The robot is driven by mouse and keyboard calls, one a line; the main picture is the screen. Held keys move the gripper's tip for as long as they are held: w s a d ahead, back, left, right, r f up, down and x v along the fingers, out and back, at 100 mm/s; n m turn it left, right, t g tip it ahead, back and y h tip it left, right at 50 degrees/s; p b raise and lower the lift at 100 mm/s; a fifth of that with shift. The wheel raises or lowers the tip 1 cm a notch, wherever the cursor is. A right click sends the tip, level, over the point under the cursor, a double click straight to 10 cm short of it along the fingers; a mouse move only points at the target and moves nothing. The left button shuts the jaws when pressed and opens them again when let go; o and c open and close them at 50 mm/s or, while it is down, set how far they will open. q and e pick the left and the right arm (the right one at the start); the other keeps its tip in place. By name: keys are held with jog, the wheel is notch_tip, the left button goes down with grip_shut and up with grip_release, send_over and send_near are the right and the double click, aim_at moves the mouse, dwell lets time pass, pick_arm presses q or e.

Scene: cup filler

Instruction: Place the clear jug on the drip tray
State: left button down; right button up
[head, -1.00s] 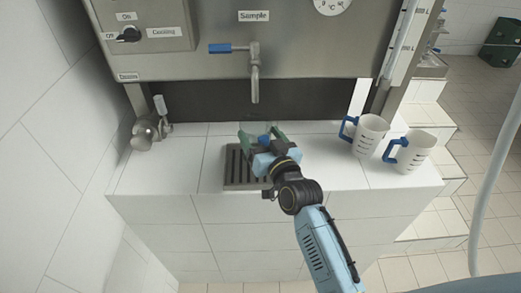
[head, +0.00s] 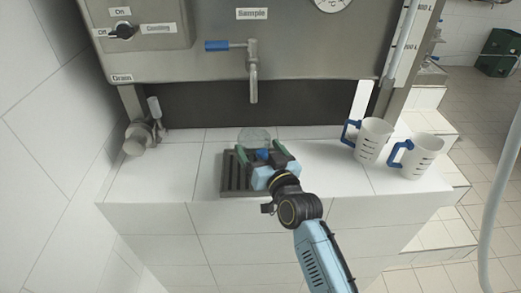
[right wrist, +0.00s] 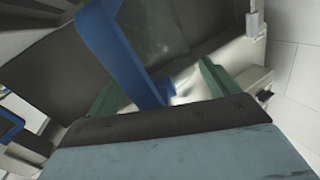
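The clear jug (head: 254,135) is faint and see-through, just beyond my right gripper, over the far part of the dark slatted drip tray (head: 232,182). Its base is hidden, so I cannot tell whether it rests on the tray. My right gripper (head: 261,152) is above the tray with its green fingers spread wide. The jug's blue handle (head: 263,155) is between them. In the right wrist view the blue handle (right wrist: 125,50) stands between the two fingers, with room on both sides. My left gripper is not in view.
The tap (head: 253,80) hangs from the steel panel behind the tray. Two white jugs with blue handles (head: 373,140) (head: 422,157) stand on the counter at right. A metal valve (head: 143,135) is at left. White counter (head: 175,172) is free left of the tray.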

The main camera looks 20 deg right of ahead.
jog(key=shift+o, duration=1)
jog(key=shift+r, duration=0.2)
jog(key=s+d, duration=0.1)
jog(key=s, duration=1.1)
jog(key=shift+d, duration=0.15)
jog(key=shift+f, duration=0.15)
